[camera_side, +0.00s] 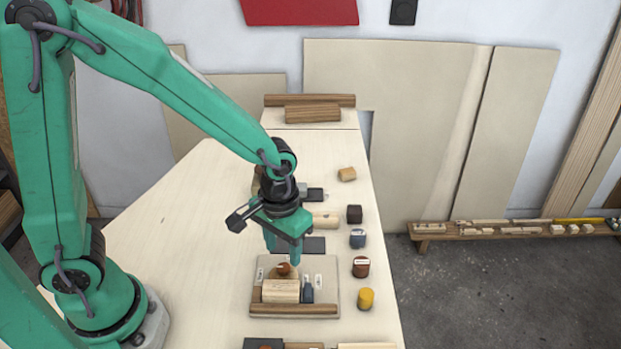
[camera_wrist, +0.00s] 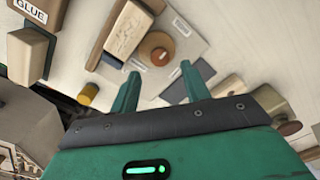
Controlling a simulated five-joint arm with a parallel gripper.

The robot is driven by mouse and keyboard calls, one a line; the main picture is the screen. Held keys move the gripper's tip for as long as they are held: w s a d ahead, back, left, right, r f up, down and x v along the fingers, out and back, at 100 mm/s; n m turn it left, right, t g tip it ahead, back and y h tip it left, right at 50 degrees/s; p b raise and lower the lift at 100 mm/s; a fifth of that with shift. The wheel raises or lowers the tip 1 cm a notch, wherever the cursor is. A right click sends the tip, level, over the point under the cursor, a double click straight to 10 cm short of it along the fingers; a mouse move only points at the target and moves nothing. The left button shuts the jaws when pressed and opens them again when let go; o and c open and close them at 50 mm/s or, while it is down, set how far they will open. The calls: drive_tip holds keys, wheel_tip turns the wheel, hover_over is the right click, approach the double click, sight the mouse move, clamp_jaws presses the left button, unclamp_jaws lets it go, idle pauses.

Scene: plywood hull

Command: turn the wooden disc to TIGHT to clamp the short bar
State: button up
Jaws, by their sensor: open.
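The wooden disc (camera_side: 283,269) is reddish brown and sits on a pale board (camera_side: 328,294), just behind the short bar (camera_side: 281,291). In the wrist view the disc (camera_wrist: 157,47) is round with a darker middle, beside the pale bar (camera_wrist: 127,30). Small labels on the board are too small to read, so I cannot tell the disc's setting. My gripper (camera_side: 283,254) is open and empty, fingers down, above the disc. In the wrist view my fingertips (camera_wrist: 159,72) are spread on either side, short of the disc.
A dark blue piece (camera_side: 308,291) stands right of the bar. A brown strip (camera_side: 293,309) edges the board's front. Several small blocks line the table's right side, including a yellow one (camera_side: 366,299) and a red-brown one (camera_side: 361,267). The table's left (camera_side: 180,230) is clear.

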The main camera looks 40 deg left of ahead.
sight(281, 265)
drive_tip(key=shift+r, duration=1.85)
drive_tip(key=s+a+r+m+t, duration=0.1)
drive_tip(key=s+a+r+t, duration=0.4)
drive_tip(key=s+a+r, duration=0.3)
drive_tip(key=a+r, duration=0.3)
drive_tip(key=r, duration=0.3)
drive_tip(key=shift+s+t, duration=0.2)
drive_tip(key=shift+t, duration=0.1)
